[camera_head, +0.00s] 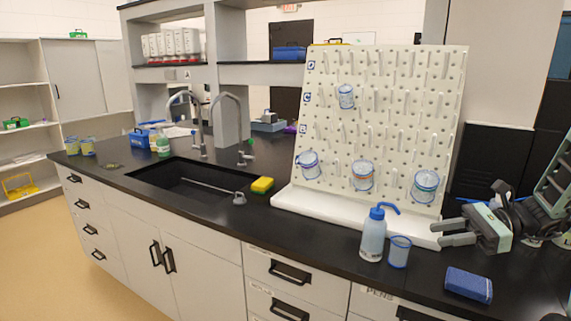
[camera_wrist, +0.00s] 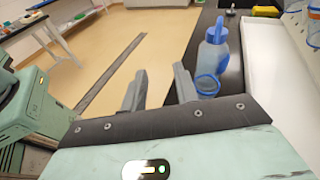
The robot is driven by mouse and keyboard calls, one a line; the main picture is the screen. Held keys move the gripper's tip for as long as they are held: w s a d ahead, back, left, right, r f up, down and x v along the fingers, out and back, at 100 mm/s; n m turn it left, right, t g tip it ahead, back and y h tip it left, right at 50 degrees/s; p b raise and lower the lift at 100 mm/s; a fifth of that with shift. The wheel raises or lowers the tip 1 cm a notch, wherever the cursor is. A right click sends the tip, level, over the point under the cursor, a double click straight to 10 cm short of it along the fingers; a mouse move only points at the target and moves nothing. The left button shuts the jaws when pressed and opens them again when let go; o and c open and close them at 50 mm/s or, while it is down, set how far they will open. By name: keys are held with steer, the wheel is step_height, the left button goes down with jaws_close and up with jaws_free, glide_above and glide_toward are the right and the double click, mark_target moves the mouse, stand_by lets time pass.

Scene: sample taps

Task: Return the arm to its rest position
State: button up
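My gripper (camera_head: 438,233) is at the right of the head view, above the black counter (camera_head: 335,267) and in front of the pegboard's lower right corner. Its two fingers point left with a gap between them. In the wrist view my gripper (camera_wrist: 160,84) is open, with only floor seen between its fingers. My arm folds back toward the right edge of the head view. A wash bottle (camera_head: 373,235) with a blue cap stands upright left of the fingertips, apart from them in the head view. A blue-rimmed cup (camera_head: 399,252) stands beside it.
A blue box (camera_head: 468,285) lies on the counter below my gripper. A sink (camera_head: 190,182) with taps and a yellow-green sponge (camera_head: 262,185) are further left.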

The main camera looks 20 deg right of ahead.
steer(key=s+a+n+g+h, duration=0.2)
steer(key=a+n+g+h, duration=0.4)
steer(key=a+n+g, duration=1.15)
steer(key=s+a+n+t+h, duration=0.3)
steer(key=s+a+n+t, duration=0.2)
steer(key=a, duration=0.4)
steer(key=s+a+n+t+h, duration=0.4)
steer(key=s+a+n+t, duration=0.1)
steer(key=a, duration=0.5)
steer(key=shift+s+a+r+n, duration=0.3)
steer(key=shift+s+n, duration=0.45)
steer(key=shift+n, duration=0.5)
